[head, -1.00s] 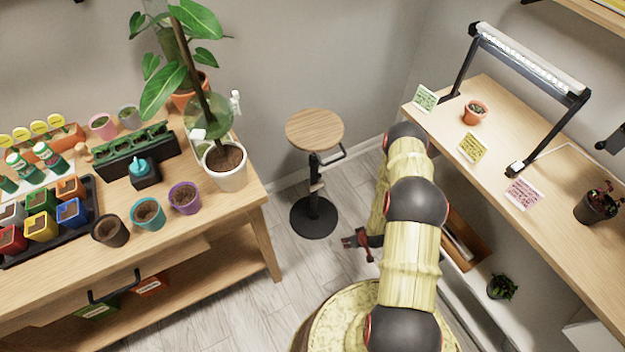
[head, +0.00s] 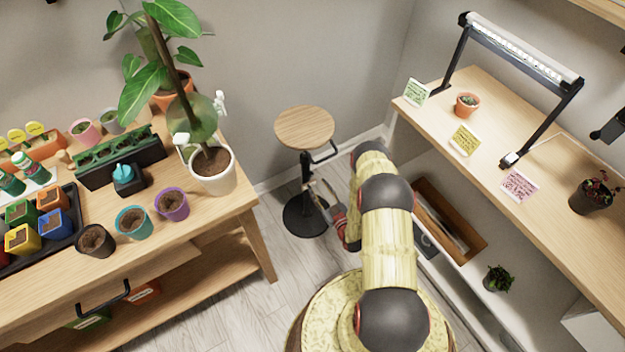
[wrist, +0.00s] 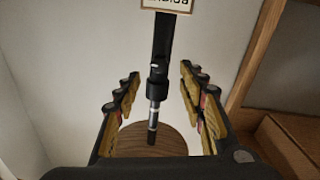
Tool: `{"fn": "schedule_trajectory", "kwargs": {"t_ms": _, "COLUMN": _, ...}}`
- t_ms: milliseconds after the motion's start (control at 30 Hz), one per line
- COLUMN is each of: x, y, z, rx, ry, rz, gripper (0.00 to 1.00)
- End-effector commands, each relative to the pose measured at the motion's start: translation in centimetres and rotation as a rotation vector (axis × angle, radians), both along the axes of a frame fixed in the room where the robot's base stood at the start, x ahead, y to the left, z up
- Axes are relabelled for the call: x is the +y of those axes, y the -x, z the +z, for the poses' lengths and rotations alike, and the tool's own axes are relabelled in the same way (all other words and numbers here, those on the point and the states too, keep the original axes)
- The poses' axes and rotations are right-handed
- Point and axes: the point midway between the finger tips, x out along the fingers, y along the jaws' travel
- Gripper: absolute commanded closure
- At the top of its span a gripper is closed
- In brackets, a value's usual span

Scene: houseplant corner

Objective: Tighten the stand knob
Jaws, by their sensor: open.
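The stand has a round wooden top (head: 304,128), a black column (head: 306,172) and a round black base (head: 304,216). My gripper (head: 322,192) is at the column's right side, below the top, partly hidden by my arm. In the wrist view my gripper (wrist: 158,108) is open, with the stand's black column and collar (wrist: 158,92) in the gap between its fingers. A silver rod (wrist: 153,118) runs from the collar towards the wooden top (wrist: 150,140). I cannot clearly make out the knob; contact with the fingers cannot be told.
A wooden bench with pots and a tall plant in a white pot (head: 213,178) stands left of the stand. A wooden shelf (head: 500,130) with a lamp and note cards is at the right. Bare floor lies in front.

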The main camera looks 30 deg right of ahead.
Motion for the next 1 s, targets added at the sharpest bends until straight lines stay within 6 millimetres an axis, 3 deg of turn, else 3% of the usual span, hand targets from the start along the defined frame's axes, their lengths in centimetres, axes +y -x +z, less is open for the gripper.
{"fn": "schedule_trajectory", "kwargs": {"t_ms": 200, "x": 0.0, "y": -3.5, "z": -0.2, "rx": -0.002, "ry": 0.002, "rz": 0.002, "gripper": 0.59}}
{"fn": "schedule_trajectory", "kwargs": {"t_ms": 400, "x": -0.1, "y": -5.2, "z": -0.1, "rx": 0.000, "ry": 0.000, "rz": 0.000, "gripper": 0.59}}
{"fn": "schedule_trajectory", "kwargs": {"t_ms": 733, "x": -0.1, "y": -5.5, "z": 0.0, "rx": 0.001, "ry": 0.000, "rz": 0.000, "gripper": 0.60}}
{"fn": "schedule_trajectory", "kwargs": {"t_ms": 1000, "x": -0.2, "y": -5.5, "z": 0.0, "rx": 0.002, "ry": 0.000, "rz": 0.000, "gripper": 0.75}}
